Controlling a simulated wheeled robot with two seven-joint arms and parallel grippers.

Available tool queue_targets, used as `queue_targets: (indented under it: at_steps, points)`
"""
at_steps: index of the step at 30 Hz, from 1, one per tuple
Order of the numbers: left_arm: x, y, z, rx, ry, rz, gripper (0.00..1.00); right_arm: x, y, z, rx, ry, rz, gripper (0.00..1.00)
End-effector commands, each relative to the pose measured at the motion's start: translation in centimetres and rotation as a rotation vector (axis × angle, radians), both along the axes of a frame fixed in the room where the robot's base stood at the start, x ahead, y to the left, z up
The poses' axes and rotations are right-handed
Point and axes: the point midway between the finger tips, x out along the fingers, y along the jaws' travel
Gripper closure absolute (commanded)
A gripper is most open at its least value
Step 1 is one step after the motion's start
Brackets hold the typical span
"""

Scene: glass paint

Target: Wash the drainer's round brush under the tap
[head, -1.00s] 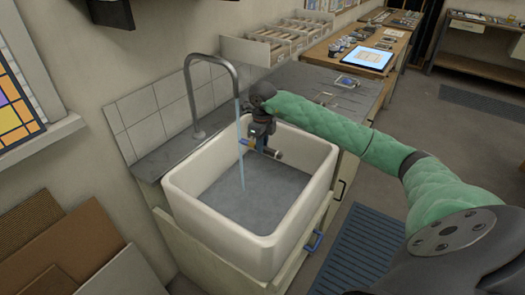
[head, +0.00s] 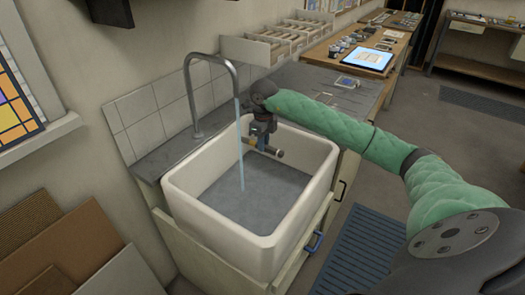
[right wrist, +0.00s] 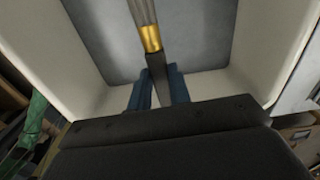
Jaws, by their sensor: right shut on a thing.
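The round brush has grey bristles (right wrist: 142,12), a brass ferrule (right wrist: 151,38) and a dark handle (right wrist: 156,68) in the right wrist view. My right gripper (head: 262,143) is shut on the handle, its blue fingers on either side. In the head view it holds the brush roughly level above the sink basin, the handle end (head: 279,153) pointing right. The grey tap (head: 187,85) arches over the sink, and a water stream (head: 240,155) falls into it. The brush's head end is close to the stream; I cannot tell whether they touch. My left gripper is not in view.
The white sink (head: 265,242) has high walls around the brush. A tiled wall (head: 155,105) stands behind it. A grey worktop (head: 325,85) lies beyond to the right, with a small tray on it. A blue ribbed mat (head: 365,250) lies on the floor.

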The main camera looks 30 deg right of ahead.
Motion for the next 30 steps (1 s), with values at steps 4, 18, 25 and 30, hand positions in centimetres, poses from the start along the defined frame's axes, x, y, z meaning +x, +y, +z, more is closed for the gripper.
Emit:
queue_targets:
  at_steps: [4,18,25,30]
  points:
    - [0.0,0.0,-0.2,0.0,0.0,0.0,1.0,-0.3,-0.3,-0.1,-0.001,0.0,-0.001,1.0]
    - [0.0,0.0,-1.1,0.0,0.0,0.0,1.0,-2.9,-1.8,-0.1,-0.001,0.0,-0.001,1.0]
    - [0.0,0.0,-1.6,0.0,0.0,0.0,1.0,-4.2,-2.6,-0.1,-0.001,0.0,-0.001,1.0]
    - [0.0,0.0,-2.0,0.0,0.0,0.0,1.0,-5.1,-3.1,-0.1,0.0,0.0,0.0,1.0]
